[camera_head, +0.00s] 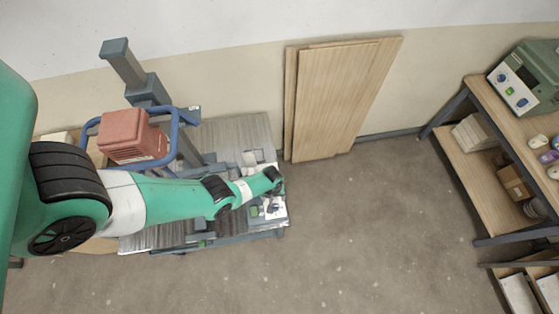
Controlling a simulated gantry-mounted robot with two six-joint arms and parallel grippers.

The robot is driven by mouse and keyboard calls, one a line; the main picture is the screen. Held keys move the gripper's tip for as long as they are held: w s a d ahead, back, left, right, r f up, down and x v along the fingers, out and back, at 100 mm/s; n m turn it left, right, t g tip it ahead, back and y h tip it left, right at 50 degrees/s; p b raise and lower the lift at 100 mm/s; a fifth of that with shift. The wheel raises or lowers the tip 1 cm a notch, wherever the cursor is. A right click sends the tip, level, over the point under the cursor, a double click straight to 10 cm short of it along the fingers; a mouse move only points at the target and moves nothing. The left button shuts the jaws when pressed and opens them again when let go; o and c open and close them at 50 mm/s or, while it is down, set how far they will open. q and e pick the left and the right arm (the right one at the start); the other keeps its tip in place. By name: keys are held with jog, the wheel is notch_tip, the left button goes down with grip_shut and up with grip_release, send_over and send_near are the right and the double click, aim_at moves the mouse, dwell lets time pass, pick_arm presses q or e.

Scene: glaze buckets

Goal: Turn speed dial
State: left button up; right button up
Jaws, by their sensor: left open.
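A mixing stand with a grey column (125,65) stands at the left. At its front right corner is a small pale control panel (280,214). The panel carries a green switch (254,211) and a small dark dial-like knob (272,208). My green and white left arm comes in from the left and crosses above the stand. Its gripper (277,189) is open, right by the panel on its far side. The fingertips are too small to tell whether they touch the knob. My right gripper is out of view.
A red-brown motor housing (133,136) in a blue tubular frame (87,130) stands behind my arm. Wooden boards (335,100) lean on the wall. At the right, a bench (485,95) holds a green machine (540,70) with its own panel. The floor between is clear.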

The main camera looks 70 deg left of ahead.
pick_arm(q)
notch_tip(320, 180, down, 12)
jog(key=b, duration=1)
jog(key=shift+w+r+b, duration=0.1)
jog(key=shift+r+b, duration=0.15)
jog(key=shift+b, duration=0.15)
jog(key=shift+r, duration=0.1)
grip_shut()
